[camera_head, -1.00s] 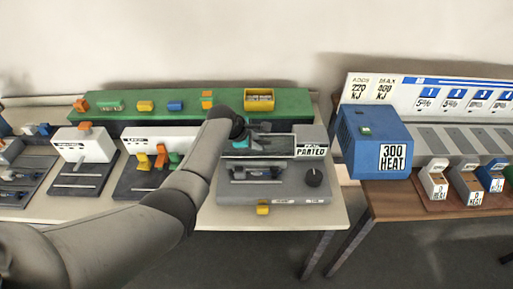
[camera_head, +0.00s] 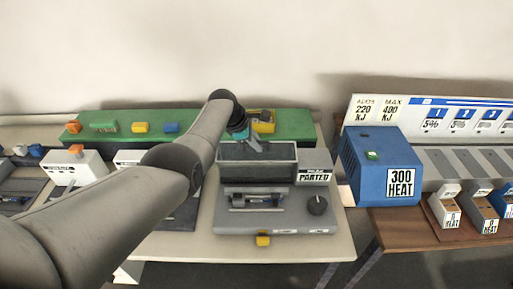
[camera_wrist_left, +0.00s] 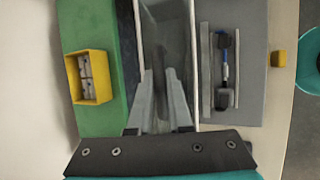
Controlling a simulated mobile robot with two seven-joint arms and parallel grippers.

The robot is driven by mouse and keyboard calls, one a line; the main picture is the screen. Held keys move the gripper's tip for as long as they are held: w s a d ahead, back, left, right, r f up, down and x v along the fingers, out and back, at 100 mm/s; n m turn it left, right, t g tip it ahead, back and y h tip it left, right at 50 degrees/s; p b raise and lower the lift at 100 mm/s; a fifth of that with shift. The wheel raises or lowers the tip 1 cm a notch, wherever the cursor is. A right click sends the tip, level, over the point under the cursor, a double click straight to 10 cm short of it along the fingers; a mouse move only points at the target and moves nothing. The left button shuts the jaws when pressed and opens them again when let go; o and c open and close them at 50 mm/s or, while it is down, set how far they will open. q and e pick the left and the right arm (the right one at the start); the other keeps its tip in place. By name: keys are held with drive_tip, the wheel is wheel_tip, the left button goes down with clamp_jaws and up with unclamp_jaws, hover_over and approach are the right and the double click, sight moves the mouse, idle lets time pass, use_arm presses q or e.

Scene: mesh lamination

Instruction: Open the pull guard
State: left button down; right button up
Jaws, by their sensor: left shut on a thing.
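The pull guard (camera_head: 230,153) is a dark-edged, see-through box at the back of the grey pull tester (camera_head: 225,222), beside a label reading "PARTED" (camera_head: 314,177). My left gripper (camera_head: 260,148) reaches down at the guard's upper back edge. In the left wrist view the two fingers (camera_wrist_left: 160,82) are close together over the guard (camera_wrist_left: 178,38), between its long side walls. They are shut on a thin part, apparently of the guard; the exact contact is hard to see. My right gripper is not in view.
A yellow bin (camera_head: 267,127) with grey pieces sits on the green strip behind. The tester has a black knob (camera_head: 317,205) and a yellow block (camera_head: 263,240) at its front. A blue "300 HEAT" box (camera_head: 350,160) stands to the right. Small fixtures stand on the left.

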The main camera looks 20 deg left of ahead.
use_arm(q)
drive_tip(key=shift+w+a, duration=0.2)
drive_tip(key=shift+w, duration=0.2)
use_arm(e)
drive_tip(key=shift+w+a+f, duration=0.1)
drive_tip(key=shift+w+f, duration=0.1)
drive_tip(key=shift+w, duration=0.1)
use_arm(q)
drive_tip(key=shift+w, duration=0.1)
drive_tip(key=c, duration=1.1)
unclamp_jaws()
